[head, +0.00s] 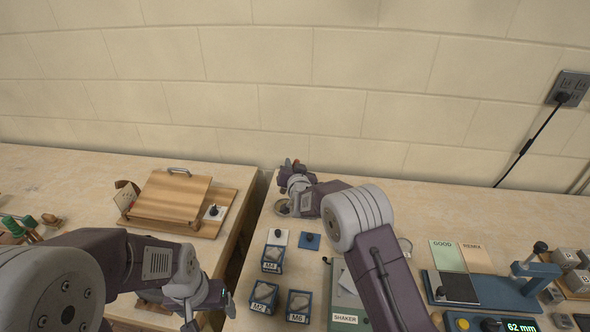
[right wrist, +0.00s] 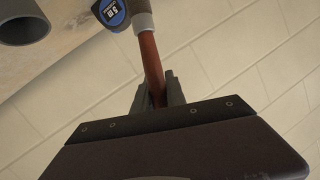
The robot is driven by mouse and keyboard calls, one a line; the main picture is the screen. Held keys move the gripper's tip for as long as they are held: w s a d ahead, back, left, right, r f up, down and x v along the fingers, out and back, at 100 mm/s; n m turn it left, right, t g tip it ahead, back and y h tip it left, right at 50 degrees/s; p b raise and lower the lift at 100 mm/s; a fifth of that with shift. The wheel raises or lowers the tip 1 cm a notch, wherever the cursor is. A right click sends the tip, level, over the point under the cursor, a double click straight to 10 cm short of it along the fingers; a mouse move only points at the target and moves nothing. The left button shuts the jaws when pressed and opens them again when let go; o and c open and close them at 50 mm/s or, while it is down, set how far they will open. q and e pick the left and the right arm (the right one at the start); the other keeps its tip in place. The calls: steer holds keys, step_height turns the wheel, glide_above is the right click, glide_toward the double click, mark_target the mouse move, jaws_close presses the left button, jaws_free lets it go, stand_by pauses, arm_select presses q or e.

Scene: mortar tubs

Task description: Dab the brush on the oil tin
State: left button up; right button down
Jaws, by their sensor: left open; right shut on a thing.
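My right gripper (head: 293,178) is at the back left of the right-hand bench, near the wall. In the right wrist view it is shut on a reddish-brown handle (right wrist: 150,58), which I take to be the brush. A grey collar (right wrist: 143,22) is at its upper end; the bristles cannot be made out. A round, shallow tin-like thing (head: 282,208) lies just below the right gripper in the head view, partly hidden by it; I cannot tell if it is the oil tin. My left gripper (head: 208,308) is open and empty, low at the left.
A wooden lidded box (head: 172,202) stands on the left bench. A gap separates the benches. In the right wrist view, a blue thing (right wrist: 110,14) and a dark tube (right wrist: 24,30) show.

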arm_select(q)
steer(key=f+b, duration=0.3)
steer(key=shift+w+d+f, duration=0.1)
steer(key=shift+w+f, duration=0.15)
steer(key=shift+w, duration=0.05)
arm_select(e)
step_height(320, 180, down, 6)
steer(key=shift+w+f, duration=0.25)
steer(key=shift+w, duration=0.05)
steer(key=shift+d, duration=0.1)
arm_select(q)
steer(key=shift+f+b, duration=0.5)
steer(key=shift+b, duration=0.2)
arm_select(e)
steer(key=shift+f, duration=0.6)
arm_select(q)
step_height(320, 180, up, 4)
steer(key=p, duration=0.4)
steer(key=shift+r, duration=0.1)
arm_select(e)
step_height(320, 180, up, 7)
stand_by(0.5)
